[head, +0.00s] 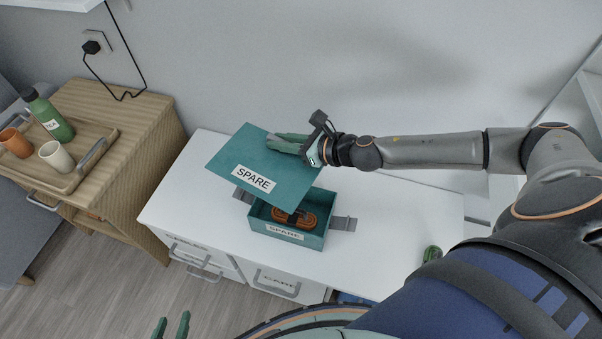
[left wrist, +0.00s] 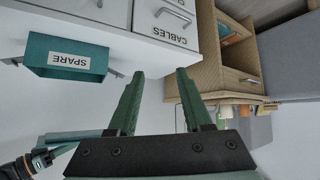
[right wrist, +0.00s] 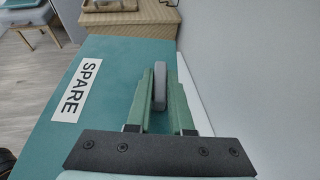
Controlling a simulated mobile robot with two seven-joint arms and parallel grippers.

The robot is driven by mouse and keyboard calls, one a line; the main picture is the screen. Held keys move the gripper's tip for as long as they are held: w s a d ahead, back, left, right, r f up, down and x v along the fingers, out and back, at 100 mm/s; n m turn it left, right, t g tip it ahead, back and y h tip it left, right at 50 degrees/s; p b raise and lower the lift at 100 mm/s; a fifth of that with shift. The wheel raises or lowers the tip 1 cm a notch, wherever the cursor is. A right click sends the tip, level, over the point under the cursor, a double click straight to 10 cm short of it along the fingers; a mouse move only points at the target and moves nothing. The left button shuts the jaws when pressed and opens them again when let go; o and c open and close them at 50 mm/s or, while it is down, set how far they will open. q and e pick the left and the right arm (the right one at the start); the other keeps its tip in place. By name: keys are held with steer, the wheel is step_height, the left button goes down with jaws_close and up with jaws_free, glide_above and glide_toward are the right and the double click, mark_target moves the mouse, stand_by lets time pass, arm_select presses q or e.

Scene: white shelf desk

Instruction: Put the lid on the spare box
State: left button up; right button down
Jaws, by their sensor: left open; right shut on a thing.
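The teal lid (head: 236,155) with a SPARE label hangs in the air above and a little to the left of the spare box. My right gripper (head: 287,143) is shut on the lid's grey handle (right wrist: 160,86), which shows between its fingers in the right wrist view. The teal spare box (head: 314,236) stands open on the white desk, with a coiled orange cable (head: 295,217) inside. The lid hides the box's back left part. The box also shows in the left wrist view (left wrist: 95,55). My left gripper (left wrist: 155,90) is open and empty, low in front of the desk.
Grey tabs (head: 343,223) stick out at both sides of the box. The white desktop (head: 400,205) is mostly clear on the right. A green object (head: 432,254) lies near its front right. A wooden cabinet (head: 140,110) with a tray (head: 95,140), bottle and cups stands left.

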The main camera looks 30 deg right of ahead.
steer(key=s+d+f+n+g+y+b, duration=0.1)
steer(key=d+f+b, duration=0.3)
steer(key=f, duration=0.7)
steer(key=shift+d+f+n+g+y+b, duration=0.25)
steer(key=shift+f+n+g+y+b, duration=0.2)
steer(key=shift+n+y, duration=0.35)
steer(key=shift+s, duration=0.1)
